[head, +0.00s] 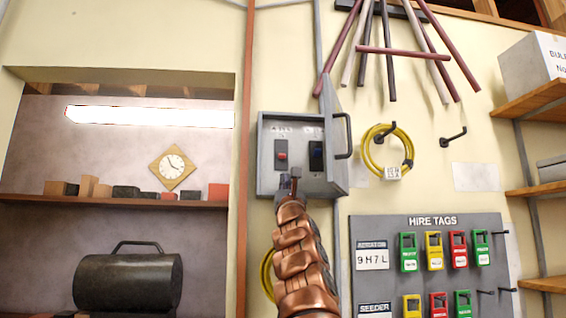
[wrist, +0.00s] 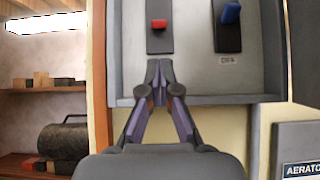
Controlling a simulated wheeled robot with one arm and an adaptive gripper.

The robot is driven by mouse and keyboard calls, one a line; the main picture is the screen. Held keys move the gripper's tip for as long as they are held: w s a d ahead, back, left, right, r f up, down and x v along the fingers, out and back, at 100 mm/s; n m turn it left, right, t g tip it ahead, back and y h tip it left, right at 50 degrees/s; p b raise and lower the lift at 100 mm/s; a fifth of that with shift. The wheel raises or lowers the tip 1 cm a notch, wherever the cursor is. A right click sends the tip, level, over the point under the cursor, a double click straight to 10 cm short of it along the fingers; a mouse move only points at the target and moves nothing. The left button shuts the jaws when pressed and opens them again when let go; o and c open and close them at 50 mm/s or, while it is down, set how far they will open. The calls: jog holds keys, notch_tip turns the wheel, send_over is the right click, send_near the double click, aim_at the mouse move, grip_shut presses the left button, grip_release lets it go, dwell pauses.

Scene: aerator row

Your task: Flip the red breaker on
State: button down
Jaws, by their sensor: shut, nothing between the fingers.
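The red breaker (head: 281,156) is a small red lever on a dark plate, on the left inside an open grey wall box (head: 263,170). In the wrist view the red breaker (wrist: 158,24) sits low on its dark plate. A blue breaker (head: 316,153) is to its right, and its lever (wrist: 230,12) is tilted up in the wrist view. My gripper (wrist: 159,66) is shut and empty, its fingertips just below the red breaker's plate and apart from the red lever. In the head view my gripper (head: 290,178) is in front of the box's lower part.
The box's grey door (head: 335,135) stands open on the right with a handle. A yellow cable coil (head: 372,160) hangs right of it. The hire tags board (head: 432,245) is below right. A recess with a shelf (head: 110,200) lies left.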

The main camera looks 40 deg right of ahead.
aim_at(282, 160)
jog(key=shift+p+x, duration=3.25)
jog(key=shift+p, duration=0.55)
jog(key=shift+w+d+r+p, duration=0.2)
jog(key=shift+r+p, duration=0.25)
jog(key=shift+p, duration=0.15)
jog(key=shift+w+d+r+p, duration=0.25)
jog(key=shift+w+d+p, duration=0.05)
jog(key=shift+p, duration=0.15)
